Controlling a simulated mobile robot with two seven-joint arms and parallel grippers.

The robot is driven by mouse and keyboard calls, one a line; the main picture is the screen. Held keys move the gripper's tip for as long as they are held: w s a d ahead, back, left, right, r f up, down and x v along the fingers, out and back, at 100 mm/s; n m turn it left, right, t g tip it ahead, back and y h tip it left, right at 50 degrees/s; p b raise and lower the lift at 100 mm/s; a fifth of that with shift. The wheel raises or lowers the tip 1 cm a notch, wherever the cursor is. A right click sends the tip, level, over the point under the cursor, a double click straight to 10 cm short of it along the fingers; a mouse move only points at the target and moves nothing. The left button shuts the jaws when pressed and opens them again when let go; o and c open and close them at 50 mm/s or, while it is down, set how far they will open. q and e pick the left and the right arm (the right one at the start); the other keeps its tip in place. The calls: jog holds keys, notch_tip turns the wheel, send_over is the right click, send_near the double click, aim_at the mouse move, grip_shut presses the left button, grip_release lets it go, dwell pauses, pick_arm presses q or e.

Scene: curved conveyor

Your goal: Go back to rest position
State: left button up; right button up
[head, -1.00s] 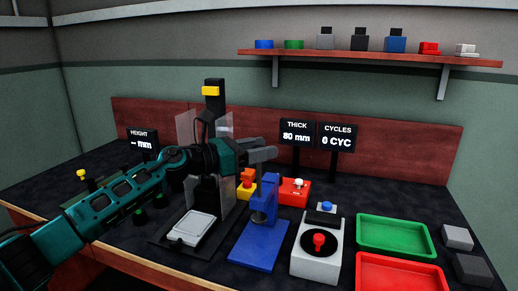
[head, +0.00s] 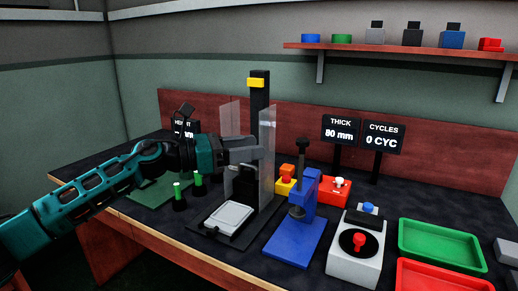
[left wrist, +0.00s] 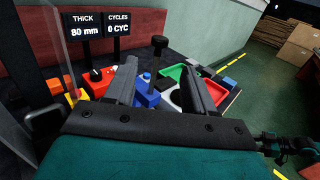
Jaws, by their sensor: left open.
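My left gripper (head: 262,150) is in the head view, coming in from the left on a teal arm. It is above the bench, in front of the black press stand with clear side panels (head: 268,170). In the left wrist view its two dark fingers (left wrist: 160,88) are spread apart with nothing held between them. Beyond them in that view are the blue clamp device (left wrist: 147,90) and the trays.
The dark bench (head: 110,165) holds a blue thickness fixture (head: 295,240), a white box with a red knob (head: 355,262), a green tray (head: 440,245) and a red tray (head: 440,275). Signs (head: 342,129) stand behind. A wall shelf (head: 400,48) carries several small parts.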

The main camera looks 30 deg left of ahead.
jog(key=shift+w+a, duration=0.1)
dwell(0.3)
pick_arm(q)
jog(key=s+d+f+n+t+y+p, duration=0.25)
jog(key=f+n, duration=0.45)
jog(key=n, duration=0.4)
jog(key=s+d+f+n+t+y+p, duration=0.2)
jog(key=d+f+n+p, duration=0.3)
jog(key=n, duration=0.6)
jog(key=s+d+f+n+g+y+p, duration=0.2)
jog(key=s+f+n+g+y, duration=0.4)
jog(key=s+f+n, duration=1.2)
jog(key=s+n, duration=0.1)
jog(key=n, duration=0.1)
jog(key=shift+s+d+n+y+p, duration=0.15)
jog(key=shift+d+n+y+p, duration=0.15)
jog(key=shift+d+n+y, duration=0.1)
pick_arm(e)
jog(key=s+d+r+h, duration=0.1)
jog(key=d+r, duration=0.2)
jog(key=r, duration=0.3)
jog(key=shift+s, duration=0.25)
